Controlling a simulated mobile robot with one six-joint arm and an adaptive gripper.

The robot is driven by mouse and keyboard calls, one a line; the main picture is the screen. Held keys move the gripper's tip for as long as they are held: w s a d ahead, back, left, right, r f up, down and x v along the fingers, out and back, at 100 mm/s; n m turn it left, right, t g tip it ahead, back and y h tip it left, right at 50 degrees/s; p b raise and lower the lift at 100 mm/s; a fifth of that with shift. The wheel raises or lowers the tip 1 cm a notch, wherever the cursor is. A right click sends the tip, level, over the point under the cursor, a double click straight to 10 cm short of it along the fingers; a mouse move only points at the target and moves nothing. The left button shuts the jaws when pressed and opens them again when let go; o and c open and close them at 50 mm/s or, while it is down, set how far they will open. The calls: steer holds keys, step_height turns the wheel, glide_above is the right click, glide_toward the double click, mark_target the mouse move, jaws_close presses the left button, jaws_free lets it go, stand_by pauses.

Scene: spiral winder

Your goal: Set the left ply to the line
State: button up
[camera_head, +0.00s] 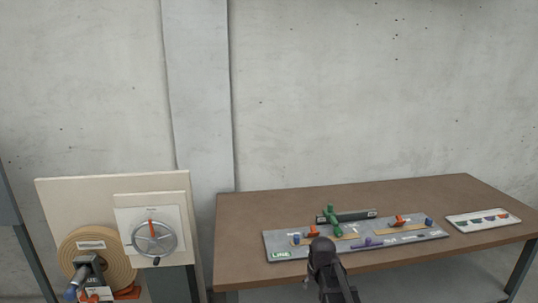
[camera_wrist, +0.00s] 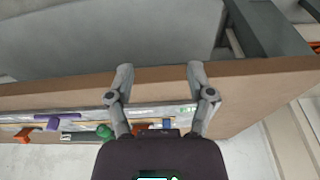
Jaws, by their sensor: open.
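The grey board (camera_head: 275,243) lies on the brown table and carries a green LINE label at its front left corner. The left ply looks like the tan strip (camera_head: 345,237) on the board's left half, beside an orange block (camera_head: 313,231) and a small blue knob (camera_head: 297,238). I cannot tell how the strip sits against any line. My gripper is at the table's front edge, and its arm covers part of the board in the head view. In the wrist view my gripper (camera_wrist: 161,75) is open and empty, with its fingers apart over the table edge.
A green handle (camera_head: 333,219) and dark roller (camera_head: 357,215) sit behind the board. A purple piece (camera_head: 367,242) and a second tan strip (camera_head: 405,233) with an orange block (camera_head: 399,220) lie rightward. A white card (camera_head: 483,225) is far right. A handwheel (camera_head: 154,239) and tan roll (camera_head: 113,258) stand left.

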steer(key=s+d+r+g+p, duration=0.1)
steer(key=s+r, duration=0.1)
steer(key=s, duration=0.5)
steer(key=s+d+r+m+g+p, duration=0.1)
steer(key=s+p, duration=0.1)
steer(key=s, duration=0.6)
steer(key=shift+s+r, duration=0.3)
steer(key=shift+r, duration=0.1)
